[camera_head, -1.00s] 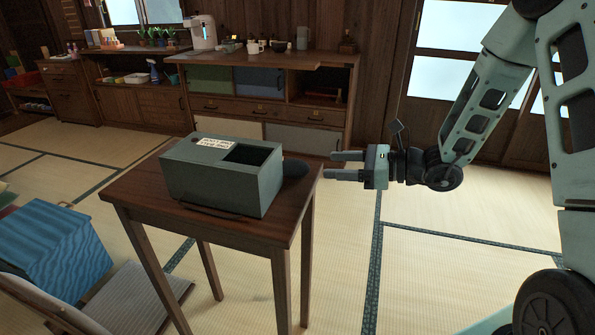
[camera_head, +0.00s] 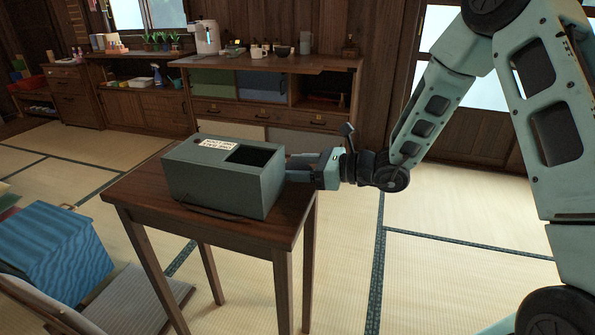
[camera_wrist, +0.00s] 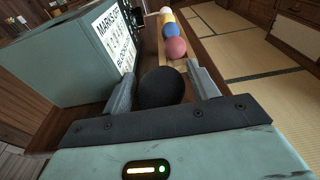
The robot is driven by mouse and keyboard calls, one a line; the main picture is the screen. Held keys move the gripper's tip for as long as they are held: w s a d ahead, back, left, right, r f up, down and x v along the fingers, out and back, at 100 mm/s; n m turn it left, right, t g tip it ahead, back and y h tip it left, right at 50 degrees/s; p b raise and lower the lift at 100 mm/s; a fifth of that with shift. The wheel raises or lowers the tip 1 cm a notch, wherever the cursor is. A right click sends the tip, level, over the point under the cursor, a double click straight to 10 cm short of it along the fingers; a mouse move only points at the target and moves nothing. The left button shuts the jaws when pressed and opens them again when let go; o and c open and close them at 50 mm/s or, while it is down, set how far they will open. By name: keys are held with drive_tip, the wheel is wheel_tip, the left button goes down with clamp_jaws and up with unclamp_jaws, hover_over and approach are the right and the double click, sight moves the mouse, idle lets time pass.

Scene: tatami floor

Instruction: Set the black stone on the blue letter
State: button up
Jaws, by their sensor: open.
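The black stone (camera_wrist: 160,88) is a dark round lump on the small wooden table (camera_head: 135,190). In the wrist view it sits between the two fingers of my gripper (camera_wrist: 162,84), which are apart on either side of it. Whether they touch it I cannot tell. In the head view my gripper (camera_head: 290,168) reaches in low from the right, beside the box, and the stone is hidden behind box and fingers. I cannot make out a blue letter in either view.
A grey-green box (camera_head: 222,185) with a dark opening and a lettered label (camera_head: 218,145) stands on the table, close beside the gripper. Past the stone, a row of red (camera_wrist: 175,48), blue (camera_wrist: 171,30) and paler balls shows. Tatami floor (camera_head: 450,290) right of the table is clear.

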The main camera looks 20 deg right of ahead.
sight(297, 163)
drive_tip(key=shift+c, duration=0.2)
clamp_jaws()
drive_tip(key=shift+r, duration=0.15)
wheel_tip(297, 163, up, 18)
drive_tip(key=p, duration=0.3)
drive_tip(key=shift+p, duration=0.3)
